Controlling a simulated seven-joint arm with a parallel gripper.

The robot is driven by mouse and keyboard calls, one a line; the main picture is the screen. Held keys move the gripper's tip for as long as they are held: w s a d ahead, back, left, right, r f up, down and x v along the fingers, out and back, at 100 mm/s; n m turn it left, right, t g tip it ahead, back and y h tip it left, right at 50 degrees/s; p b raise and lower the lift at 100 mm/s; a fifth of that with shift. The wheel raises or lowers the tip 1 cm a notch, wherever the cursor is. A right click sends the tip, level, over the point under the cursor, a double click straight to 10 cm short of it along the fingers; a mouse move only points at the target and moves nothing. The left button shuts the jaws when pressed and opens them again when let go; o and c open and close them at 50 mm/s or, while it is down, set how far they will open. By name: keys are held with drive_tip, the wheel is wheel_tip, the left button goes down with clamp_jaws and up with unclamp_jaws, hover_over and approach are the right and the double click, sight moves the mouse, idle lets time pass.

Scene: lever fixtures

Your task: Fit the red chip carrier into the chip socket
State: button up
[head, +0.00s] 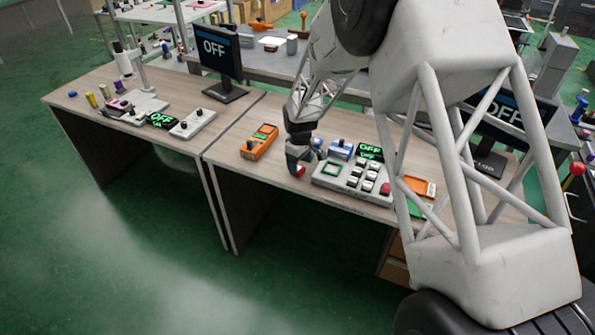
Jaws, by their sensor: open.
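My gripper (297,158) points down over the right desk, just left of the grey keyed panel (348,182). Its fingers are small and dark here, and it is open. A small red piece (299,171) shows right at the fingertips; it may be the red chip carrier, but its shape is too small to make out. I cannot tell whether the fingers touch it. The grey panel has a green-edged square (331,170) at its left end, which may be the chip socket. Another red block (385,189) sits at the panel's right end.
An orange device (259,142) lies left of my gripper. A blue lever fixture (341,149) and a small OFF display (370,151) stand behind the panel. An orange tray (420,186) lies to the right, partly behind my arm. Bare desk lies between the orange device and my gripper.

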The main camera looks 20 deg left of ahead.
sight(300, 169)
drive_tip(key=shift+f, duration=1.55)
drive_tip(key=c, duration=1.1)
drive_tip(key=shift+o, duration=0.2)
drive_tip(key=shift+r, duration=0.75)
wheel_tip(300, 169, up, 2)
drive_tip(key=shift+r, duration=0.15)
drive_tip(key=s+d+r, duration=0.1)
drive_tip(key=s+d, duration=0.8)
drive_tip(key=s, duration=0.3)
drive_tip(key=shift+s+d, duration=0.3)
drive_tip(key=shift+s, duration=0.05)
